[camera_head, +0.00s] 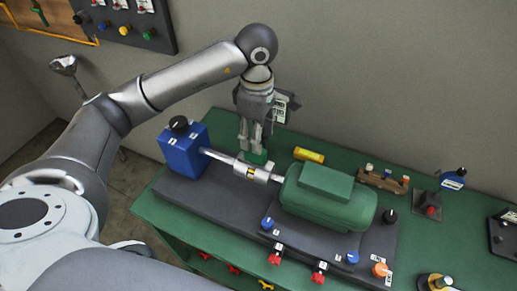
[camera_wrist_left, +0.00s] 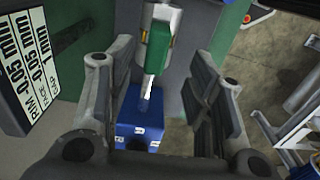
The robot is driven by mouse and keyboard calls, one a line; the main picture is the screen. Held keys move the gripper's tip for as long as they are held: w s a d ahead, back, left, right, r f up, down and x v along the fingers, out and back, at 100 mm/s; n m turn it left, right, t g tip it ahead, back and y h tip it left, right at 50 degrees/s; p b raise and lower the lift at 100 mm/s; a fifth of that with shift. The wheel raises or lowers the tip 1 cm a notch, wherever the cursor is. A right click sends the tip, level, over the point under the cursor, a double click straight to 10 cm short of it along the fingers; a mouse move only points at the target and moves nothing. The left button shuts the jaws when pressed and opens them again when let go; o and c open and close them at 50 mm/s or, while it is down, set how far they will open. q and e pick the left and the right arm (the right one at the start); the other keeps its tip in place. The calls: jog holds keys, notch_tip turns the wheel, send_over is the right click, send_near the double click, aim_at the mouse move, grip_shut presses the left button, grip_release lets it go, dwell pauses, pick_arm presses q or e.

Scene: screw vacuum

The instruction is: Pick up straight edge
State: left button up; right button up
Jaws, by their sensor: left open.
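A small green block (camera_head: 257,158) is at the silver coupling (camera_head: 246,172), between the blue unit (camera_head: 183,150) and the green motor (camera_head: 330,196). It may be the straight edge, but I cannot tell for sure. In the left wrist view the green piece (camera_wrist_left: 157,46) overlaps the coupling, with the silver shaft running on to the blue unit (camera_wrist_left: 140,118). My left gripper (camera_head: 250,148) points down just above the green block. Its two fingers (camera_wrist_left: 158,100) are apart, with the shaft and blue unit seen between them, and nothing is gripped. My right gripper is out of view.
A shim sign (camera_head: 283,106) with printed thicknesses stands behind the gripper and shows close by in the wrist view (camera_wrist_left: 32,65). Several knobs line the dark base plate (camera_head: 195,190). The green bench (camera_head: 150,212) is bare at its left corner.

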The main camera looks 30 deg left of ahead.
aim_at(256, 156)
pick_arm(q)
jog(key=shift+s+f, duration=0.15)
jog(key=shift+f, duration=0.35)
jog(key=shift+s+f, duration=0.15)
jog(key=shift+f, duration=0.35)
jog(key=shift+w+f+p, duration=0.1)
jog(key=shift+f+p, duration=0.2)
jog(key=shift+w+f+p, duration=0.15)
jog(key=shift+f+p, duration=0.15)
jog(key=f, duration=0.1)
jog(key=f+p, duration=0.2)
jog(key=f, duration=0.1)
jog(key=shift+w+a+f, duration=0.1)
jog(key=shift+a, duration=0.2)
jog(key=shift+f, duration=0.2)
jog(key=shift+w, duration=0.1)
jog(key=shift+c, duration=0.7)
jog(key=c, duration=0.5)
grip_shut()
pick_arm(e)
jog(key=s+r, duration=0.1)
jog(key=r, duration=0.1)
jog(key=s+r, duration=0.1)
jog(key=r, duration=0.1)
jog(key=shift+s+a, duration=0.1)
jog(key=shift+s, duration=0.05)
